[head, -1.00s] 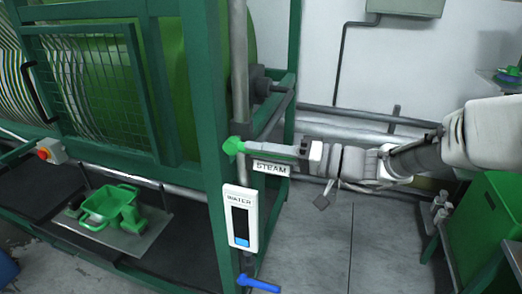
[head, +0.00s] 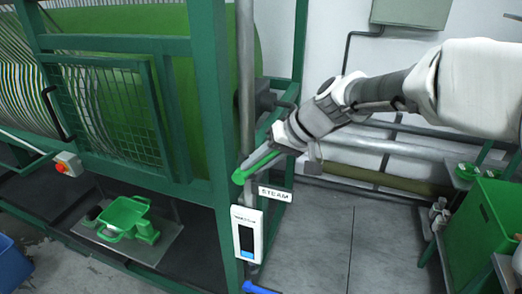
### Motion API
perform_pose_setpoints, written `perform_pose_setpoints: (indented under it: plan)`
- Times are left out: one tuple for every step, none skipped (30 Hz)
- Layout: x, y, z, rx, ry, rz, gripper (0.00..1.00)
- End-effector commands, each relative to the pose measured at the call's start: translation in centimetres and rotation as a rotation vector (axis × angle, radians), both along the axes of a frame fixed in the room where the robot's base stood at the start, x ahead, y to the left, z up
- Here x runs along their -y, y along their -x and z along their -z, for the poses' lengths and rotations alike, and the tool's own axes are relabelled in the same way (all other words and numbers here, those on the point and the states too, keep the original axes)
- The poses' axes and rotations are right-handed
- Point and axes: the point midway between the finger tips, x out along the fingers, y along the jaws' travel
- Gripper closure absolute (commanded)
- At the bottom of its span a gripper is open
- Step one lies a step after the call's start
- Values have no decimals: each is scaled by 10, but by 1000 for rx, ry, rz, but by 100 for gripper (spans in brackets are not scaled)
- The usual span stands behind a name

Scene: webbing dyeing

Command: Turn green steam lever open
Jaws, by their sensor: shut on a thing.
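The green steam lever (head: 259,164) is on the vertical pipe at the front of the green machine frame, above the white STEAM sign (head: 275,194). It slants up to the right from its pivot. My gripper (head: 277,152) comes in from the upper right and is shut on the lever's outer end. The fingers hide that end of the lever.
The white WATER panel (head: 247,233) is below the sign, with a blue lever (head: 259,288) under it at the picture's bottom edge. The green frame post (head: 215,110) stands close on the left. Open floor (head: 325,235) lies to the right.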

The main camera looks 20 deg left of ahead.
Motion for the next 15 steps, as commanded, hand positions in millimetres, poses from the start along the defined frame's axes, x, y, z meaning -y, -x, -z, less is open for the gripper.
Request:
perform_pose_setpoints:
  plan:
    - [-4,1,-13,7,43,-6,100]
    - [-5,1,-13,9,70,-7,100]
    - [-7,1,-13,13,105,-6,100]
    - [-8,2,-14,17,130,-7,100]
    - [-10,2,-14,19,155,-7,100]
    - [-11,2,-14,24,186,-7,100]
    - [-12,2,-14,25,210,-7,100]
    - [-13,2,-14,28,231,-7,100]
    - [-15,2,-14,31,258,-6,100]
    - [-16,2,-13,33,279,-6,100]
    - [-17,3,-14,35,297,-7,100]
    - [-18,2,-14,37,320,-5,100]
    - [-19,3,-14,39,336,-4,100]
    - [-19,3,-14,40,351,-4,100]
    - [-20,2,-13,43,370,-4,100]
